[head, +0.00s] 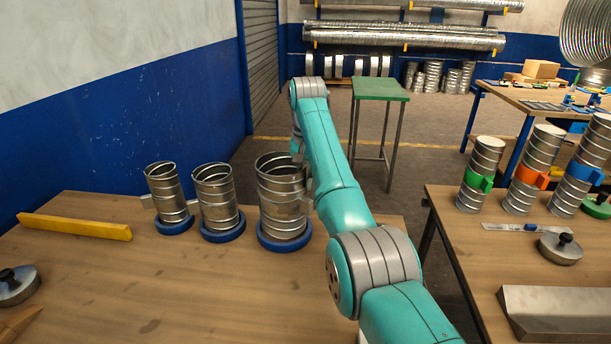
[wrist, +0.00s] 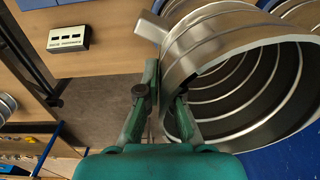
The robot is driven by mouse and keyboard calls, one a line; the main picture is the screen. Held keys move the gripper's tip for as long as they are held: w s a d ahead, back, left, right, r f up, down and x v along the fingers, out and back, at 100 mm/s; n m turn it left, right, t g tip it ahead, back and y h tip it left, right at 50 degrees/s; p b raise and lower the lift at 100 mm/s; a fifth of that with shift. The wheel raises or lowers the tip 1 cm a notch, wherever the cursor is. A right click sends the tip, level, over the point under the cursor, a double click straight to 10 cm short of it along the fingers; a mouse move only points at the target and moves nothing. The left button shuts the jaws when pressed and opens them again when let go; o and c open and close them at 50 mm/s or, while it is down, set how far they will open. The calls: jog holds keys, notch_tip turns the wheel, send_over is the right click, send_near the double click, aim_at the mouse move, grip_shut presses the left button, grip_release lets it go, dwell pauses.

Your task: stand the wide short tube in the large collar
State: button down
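The wide short tube (head: 281,197) is ribbed grey metal, open at the top. It stands about upright in the large blue collar (head: 284,246) at the right end of the left table. My gripper (head: 304,178) is at the tube's right side, partly hidden by the tube and my arm. In the wrist view, my gripper (wrist: 166,88) straddles the wall of the wide tube (wrist: 243,112), one finger outside and one inside, closed in narrowly on it. The tube's seat in the collar is hidden.
Two narrower tubes (head: 167,192) (head: 218,197) stand in blue collars to the left. A yellow bar (head: 75,227) and a knobbed metal disc (head: 14,286) lie further left. The right table (head: 470,250) holds several banded tubes. The left table's front middle is clear.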

aim_at(305, 191)
jog(key=shift+f, duration=1.7)
jog(key=c, duration=1.2)
grip_release()
jog(key=shift+c, duration=0.2)
jog(key=shift+r, duration=3.7)
